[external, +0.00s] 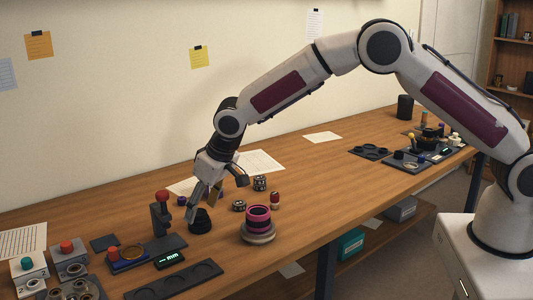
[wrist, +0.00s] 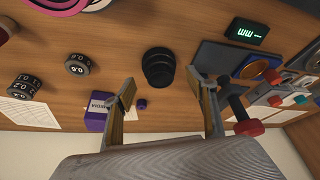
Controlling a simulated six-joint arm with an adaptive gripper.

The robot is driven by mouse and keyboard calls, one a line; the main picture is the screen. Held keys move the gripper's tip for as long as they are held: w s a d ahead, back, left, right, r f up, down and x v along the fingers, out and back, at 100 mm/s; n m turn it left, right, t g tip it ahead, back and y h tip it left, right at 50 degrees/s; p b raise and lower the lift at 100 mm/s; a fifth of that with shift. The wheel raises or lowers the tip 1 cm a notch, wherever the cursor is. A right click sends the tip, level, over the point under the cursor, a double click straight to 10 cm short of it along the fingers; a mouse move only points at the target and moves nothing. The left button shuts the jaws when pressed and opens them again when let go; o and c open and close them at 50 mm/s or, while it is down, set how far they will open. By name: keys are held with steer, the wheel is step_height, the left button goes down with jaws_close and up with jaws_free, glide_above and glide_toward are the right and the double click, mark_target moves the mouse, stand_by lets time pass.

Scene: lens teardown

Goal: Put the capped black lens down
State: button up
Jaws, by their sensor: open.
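The black lens (external: 201,222) stands on the wooden table, left of the pink-ringed part. It also shows in the wrist view (wrist: 158,68), upright on the bare wood, with a dark top; I cannot make out the cap as a separate piece. My gripper (external: 204,207) is above the lens, pointing down. In the wrist view my gripper (wrist: 166,84) has its two fingers spread wide, with nothing between them. The lens shows just beyond the fingertips and looks clear of both.
A pink-ringed part on a grey base (external: 258,226) stands to the right. A red-knobbed stand (external: 162,215) and a lit gauge (external: 170,259) are close on the left. An empty dark tray (external: 175,282) lies in front. Numbered dark cylinders (wrist: 77,65) and a purple box (wrist: 97,112) are nearby.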

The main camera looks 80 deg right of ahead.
steer(key=v, duration=0.8)
steer(key=shift+s+r, duration=0.2)
steer(key=shift+r, duration=0.05)
steer(key=shift+r, duration=0.1)
stand_by(0.3)
steer(key=s+a+r+n, duration=0.1)
steer(key=s+a+r, duration=0.2)
steer(key=s+r, duration=0.65)
steer(key=s+a+r+n, duration=0.1)
steer(key=s+a+r, duration=0.1)
steer(key=s+r, duration=0.75)
steer(key=s+a+f+n+y, duration=0.1)
steer(key=s+a, duration=0.1)
steer(key=s, duration=1.1)
steer(key=s+a+f+n+t, duration=0.1)
steer(key=s+a+f, duration=0.1)
steer(key=s, duration=1.2)
steer(key=shift+n+t+y, duration=0.3)
steer(key=shift+y, duration=0.1)
steer(key=shift+a, duration=0.15)
